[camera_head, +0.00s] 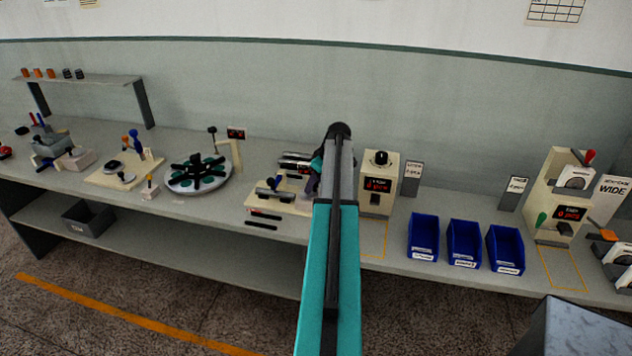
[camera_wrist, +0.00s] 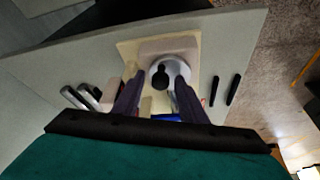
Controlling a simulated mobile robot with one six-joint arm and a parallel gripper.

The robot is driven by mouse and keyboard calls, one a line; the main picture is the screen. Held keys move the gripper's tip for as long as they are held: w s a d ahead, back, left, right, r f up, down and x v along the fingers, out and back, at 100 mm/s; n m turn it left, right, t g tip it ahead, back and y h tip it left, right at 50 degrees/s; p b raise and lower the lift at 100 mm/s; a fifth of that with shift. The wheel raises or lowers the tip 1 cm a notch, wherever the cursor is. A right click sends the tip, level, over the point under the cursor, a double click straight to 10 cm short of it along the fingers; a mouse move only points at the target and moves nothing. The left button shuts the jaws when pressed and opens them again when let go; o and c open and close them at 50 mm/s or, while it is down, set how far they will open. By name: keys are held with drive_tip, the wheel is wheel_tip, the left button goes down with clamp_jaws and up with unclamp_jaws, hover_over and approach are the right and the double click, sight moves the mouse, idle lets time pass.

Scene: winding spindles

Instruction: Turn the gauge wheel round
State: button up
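In the wrist view, a silver round wheel with a black knob (camera_wrist: 162,76), apparently the gauge wheel, sits on a pale block on a cream board (camera_wrist: 128,48). My gripper (camera_wrist: 158,88) is over this board with its two dark fingers spread apart, one at each side of the wheel's near part. Nothing is visibly held, and I cannot tell whether the fingers touch anything. A small blue part (camera_wrist: 165,117) shows low between them. In the head view, the cream board (camera_head: 258,202) is left of my arm, which hides its right part and most of the gripper.
Silver cylinders (camera_wrist: 78,97) lie left of the fingers, and two black bars (camera_wrist: 233,90) lie right of the board. In the head view, a cream counter box (camera_head: 377,184) stands close right of my arm. A turntable (camera_head: 183,186) stands farther left.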

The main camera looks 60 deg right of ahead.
clamp_jaws()
drive_tip(key=shift+d, duration=0.35)
drive_tip(key=shift+a, duration=0.3)
drive_tip(key=shift+s, duration=0.1)
drive_tip(key=shift+a+f, duration=0.1)
drive_tip(key=shift+a, duration=0.1)
idle(0.3)
unclamp_jaws()
drive_tip(key=shift+d, duration=0.1)
